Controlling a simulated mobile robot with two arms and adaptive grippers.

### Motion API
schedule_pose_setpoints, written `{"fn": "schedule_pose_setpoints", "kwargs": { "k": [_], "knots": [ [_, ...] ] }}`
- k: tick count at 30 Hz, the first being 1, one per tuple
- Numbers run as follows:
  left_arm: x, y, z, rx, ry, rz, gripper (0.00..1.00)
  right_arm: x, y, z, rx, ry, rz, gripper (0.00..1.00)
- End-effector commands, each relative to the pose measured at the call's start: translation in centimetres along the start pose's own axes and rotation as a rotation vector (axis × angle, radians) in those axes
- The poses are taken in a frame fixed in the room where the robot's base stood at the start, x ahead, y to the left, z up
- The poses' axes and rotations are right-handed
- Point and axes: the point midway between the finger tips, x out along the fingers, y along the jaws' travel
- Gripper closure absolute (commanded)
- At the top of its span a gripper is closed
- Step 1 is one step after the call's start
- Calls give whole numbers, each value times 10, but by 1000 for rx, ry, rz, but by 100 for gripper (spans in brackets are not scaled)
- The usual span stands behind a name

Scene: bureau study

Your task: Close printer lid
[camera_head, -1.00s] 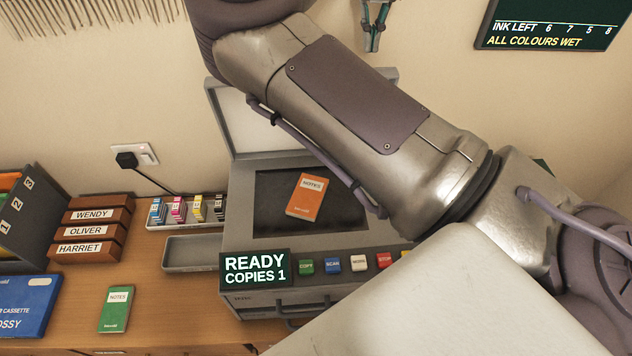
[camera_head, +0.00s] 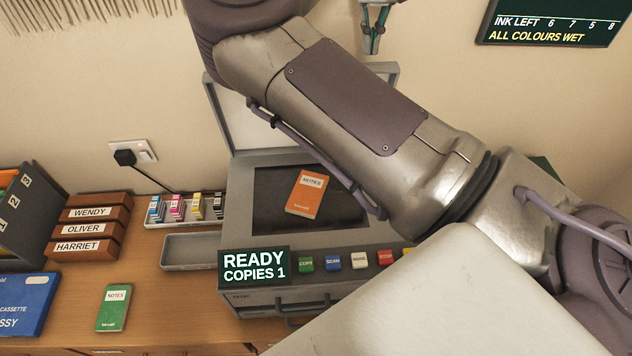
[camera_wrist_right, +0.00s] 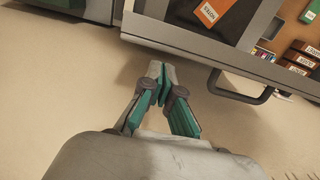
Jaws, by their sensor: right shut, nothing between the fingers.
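The grey printer (camera_head: 240,195) stands on the desk with its lid (camera_head: 235,118) raised near the wall. My arm hides much of the lid. An orange notebook (camera_head: 307,194) lies on the dark glass; it also shows in the right wrist view (camera_wrist_right: 212,12). My right gripper (camera_head: 373,42) is shut and empty, high by the wall above the lid. In the right wrist view its fingertips (camera_wrist_right: 162,72) appear against the beige wall, apart from the grey lid edge (camera_wrist_right: 195,45) and its handle (camera_wrist_right: 245,96). My left gripper is not in view.
Ink cartridges (camera_head: 177,207) and a grey tray (camera_head: 190,252) stand left of the printer. Name blocks (camera_head: 84,229), a green notebook (camera_head: 114,308) and a blue box (camera_head: 22,303) are further left. A wall screen (camera_head: 552,22) hangs at top right.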

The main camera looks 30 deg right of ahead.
Motion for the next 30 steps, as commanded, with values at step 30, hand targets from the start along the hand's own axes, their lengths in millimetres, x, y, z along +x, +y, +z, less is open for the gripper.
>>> {"fn": "schedule_pose_setpoints", "kwargs": {
  "k": [30],
  "knots": [
    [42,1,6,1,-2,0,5,44,0,17,0,1,0,100]
  ]
}}
